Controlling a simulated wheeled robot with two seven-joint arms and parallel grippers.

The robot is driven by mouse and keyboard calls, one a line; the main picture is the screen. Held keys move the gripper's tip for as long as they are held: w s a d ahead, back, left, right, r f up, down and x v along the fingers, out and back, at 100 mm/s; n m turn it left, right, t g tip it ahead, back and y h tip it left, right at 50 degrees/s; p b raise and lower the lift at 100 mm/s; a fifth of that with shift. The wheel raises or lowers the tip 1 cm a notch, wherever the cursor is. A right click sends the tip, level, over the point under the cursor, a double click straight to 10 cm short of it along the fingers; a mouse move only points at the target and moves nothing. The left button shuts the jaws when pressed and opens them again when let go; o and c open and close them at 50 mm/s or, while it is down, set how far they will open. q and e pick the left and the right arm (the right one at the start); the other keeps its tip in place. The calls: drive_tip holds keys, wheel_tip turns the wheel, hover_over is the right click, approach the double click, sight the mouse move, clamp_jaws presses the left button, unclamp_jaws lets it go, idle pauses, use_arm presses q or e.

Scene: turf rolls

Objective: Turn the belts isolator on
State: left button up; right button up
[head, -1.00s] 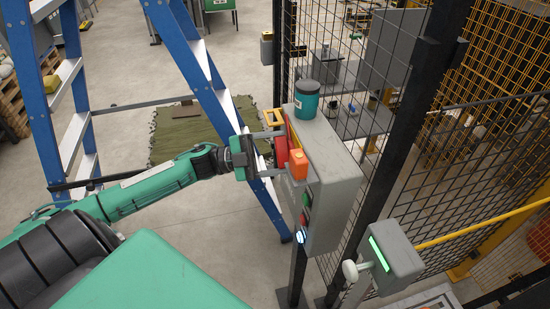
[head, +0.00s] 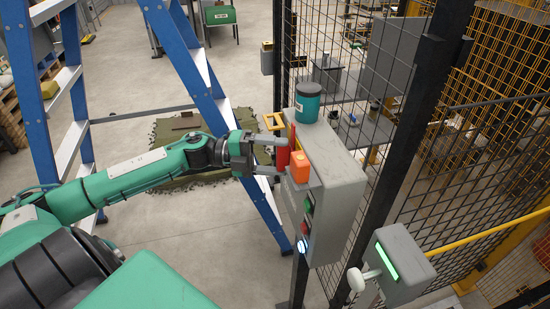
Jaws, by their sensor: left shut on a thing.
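A grey control box (head: 335,178) stands on a post beside the mesh fence. A red handle (head: 282,158) sticks out from its left-facing side, partly covered by my gripper. My left gripper (head: 280,157) reaches in from the left and is shut on this red handle, one finger above and one below it. I cannot read a label or tell the switch position. Green and red buttons and a lit white-blue button (head: 302,246) sit lower on the same face. My right gripper is not in view.
A blue stepladder (head: 190,80) stands close behind my left arm. A smaller grey box (head: 400,264) with a green light is at lower right, by the mesh fence (head: 335,40).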

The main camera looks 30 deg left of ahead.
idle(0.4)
use_arm(q)
drive_tip(key=o, duration=1)
drive_tip(key=shift+b+v, duration=1.2)
drive_tip(key=shift+v, duration=5.7)
